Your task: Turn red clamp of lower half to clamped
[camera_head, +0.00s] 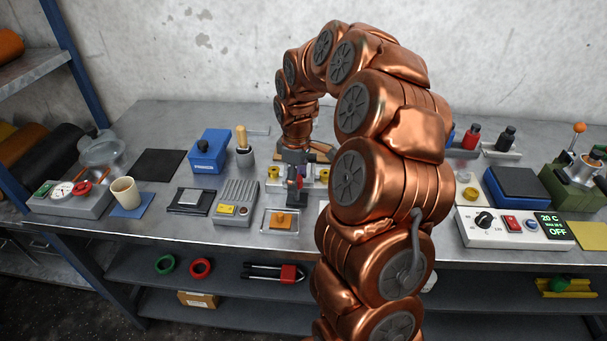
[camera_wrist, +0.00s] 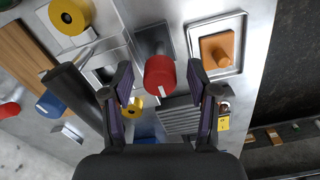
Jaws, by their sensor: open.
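A red cylindrical knob (camera_wrist: 160,75), which may be the red clamp's handle, stands up from a dark square base on the bench in the wrist view. My gripper (camera_wrist: 159,88) is open, with one purple-lined finger on each side of the knob. I see gaps between the knob and both fingers, and no grip on it. In the head view my gripper (camera_head: 296,182) points down over the middle of the bench, and it largely hides the knob. I cannot tell from these views whether the clamp is turned to clamped.
An orange block on a square tray (camera_head: 268,228) lies in front of my gripper. A grey finned block (camera_head: 237,193) is to its left. Yellow (camera_wrist: 70,17) and blue (camera_wrist: 52,103) cylinders stand nearby in the wrist view. A control box (camera_head: 480,224) sits at the right.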

